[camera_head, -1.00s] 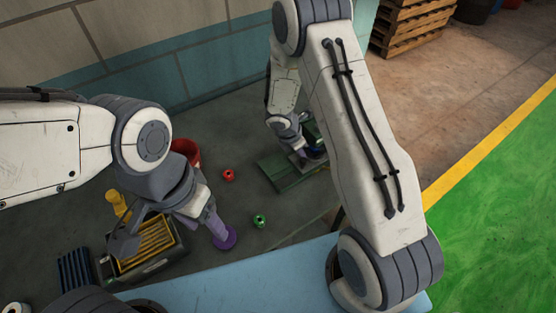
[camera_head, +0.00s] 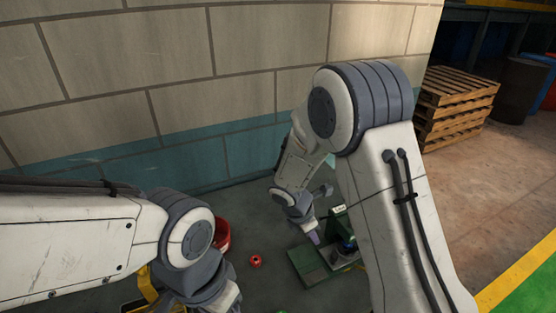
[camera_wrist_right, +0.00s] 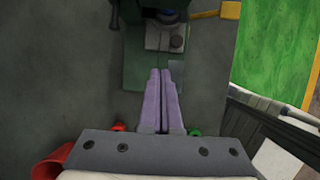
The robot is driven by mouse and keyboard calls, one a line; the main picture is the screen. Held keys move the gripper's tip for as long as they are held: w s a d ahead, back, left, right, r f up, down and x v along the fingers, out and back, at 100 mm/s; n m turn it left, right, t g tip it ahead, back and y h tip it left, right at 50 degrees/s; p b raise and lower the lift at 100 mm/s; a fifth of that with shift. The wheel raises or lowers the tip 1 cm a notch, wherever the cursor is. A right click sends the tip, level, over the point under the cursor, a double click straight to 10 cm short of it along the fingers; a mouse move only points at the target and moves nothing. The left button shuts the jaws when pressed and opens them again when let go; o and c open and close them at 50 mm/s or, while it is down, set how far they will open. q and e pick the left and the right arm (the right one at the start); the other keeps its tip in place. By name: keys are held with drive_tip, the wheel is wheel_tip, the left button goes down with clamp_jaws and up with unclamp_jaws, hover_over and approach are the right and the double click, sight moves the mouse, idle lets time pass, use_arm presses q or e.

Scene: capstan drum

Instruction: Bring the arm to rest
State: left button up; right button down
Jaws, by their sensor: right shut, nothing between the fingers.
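My right gripper (camera_head: 314,238) hangs from the right arm beside a green machine (camera_head: 310,267) on the dark surface. In the right wrist view its two purple fingers (camera_wrist_right: 160,78) lie side by side, shut and empty, pointing toward the machine's green base (camera_wrist_right: 145,75). A dark, bluish round part (camera_head: 348,246) sits on the machine, partly hidden by my right arm in the head view. My left arm comes in at the lower left; its fingers lie below the picture edge, so their state is hidden.
A red bucket (camera_head: 222,235) and a small red piece (camera_head: 255,261) are on the dark surface, left of the machine. A block wall (camera_head: 180,100) stands behind. Wooden pallets (camera_head: 455,108) are stacked at the right, with bare floor in front of them.

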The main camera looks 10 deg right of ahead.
drive_tip(key=s+a+r+m+y, duration=0.1)
drive_tip(key=s+a+r+m, duration=0.3)
drive_tip(key=s, duration=0.4)
drive_tip(key=s+a+r+m+y+b, duration=0.1)
drive_tip(key=s+a+r+m+y, duration=0.1)
drive_tip(key=s, duration=0.6)
drive_tip(key=s+a+r+m+g+y, duration=0.1)
drive_tip(key=s+a+r+m+y, duration=0.1)
drive_tip(key=s+a+r+m, duration=0.3)
drive_tip(key=s+r+m, duration=0.2)
drive_tip(key=s+m, duration=0.1)
drive_tip(key=s, duration=0.1)
drive_tip(key=shift+a+b, duration=0.3)
drive_tip(key=shift+a, duration=0.05)
